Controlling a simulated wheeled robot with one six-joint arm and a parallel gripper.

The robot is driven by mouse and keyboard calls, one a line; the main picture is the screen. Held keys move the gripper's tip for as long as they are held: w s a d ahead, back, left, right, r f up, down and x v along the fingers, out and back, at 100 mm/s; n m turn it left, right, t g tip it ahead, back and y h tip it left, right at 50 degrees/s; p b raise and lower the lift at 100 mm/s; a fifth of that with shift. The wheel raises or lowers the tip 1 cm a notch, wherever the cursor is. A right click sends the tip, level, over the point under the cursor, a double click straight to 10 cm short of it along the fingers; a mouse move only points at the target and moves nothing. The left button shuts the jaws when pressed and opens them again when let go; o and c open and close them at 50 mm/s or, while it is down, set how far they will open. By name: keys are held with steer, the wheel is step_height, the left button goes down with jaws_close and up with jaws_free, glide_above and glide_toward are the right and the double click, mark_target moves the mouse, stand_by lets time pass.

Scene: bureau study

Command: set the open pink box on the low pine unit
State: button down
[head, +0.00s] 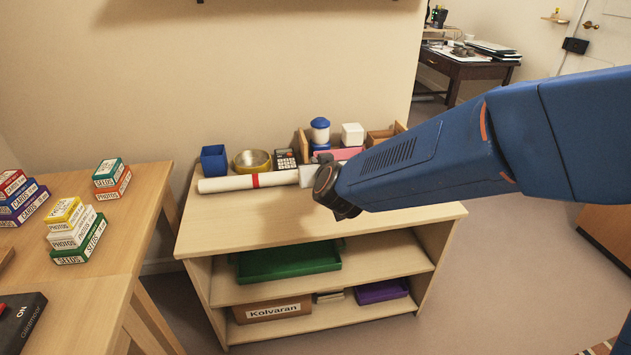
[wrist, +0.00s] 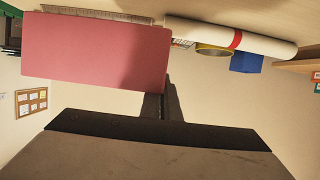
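The pink box (wrist: 95,50) fills the upper left of the wrist view as a broad flat panel; its opening cannot be seen. In the head view only a pink strip (head: 349,153) shows behind my arm. My gripper (wrist: 164,100) appears shut on the box's edge: one finger runs outside the panel's right edge and the other disappears behind the panel. In the head view my gripper is mostly hidden by my wrist. The low pine unit (head: 235,235) stands in front of me; the box is at its top, but I cannot tell whether it touches.
The top's front is clear. A table with stacked boxes (head: 75,230) is left.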

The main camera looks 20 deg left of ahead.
steer(key=shift+f, duration=4.7)
steer(key=shift+f, duration=0.15)
steer(key=c, duration=2)
jaws_free()
steer(key=shift+s+r, duration=0.1)
steer(key=shift+r, duration=0.1)
steer(key=v, duration=1.2)
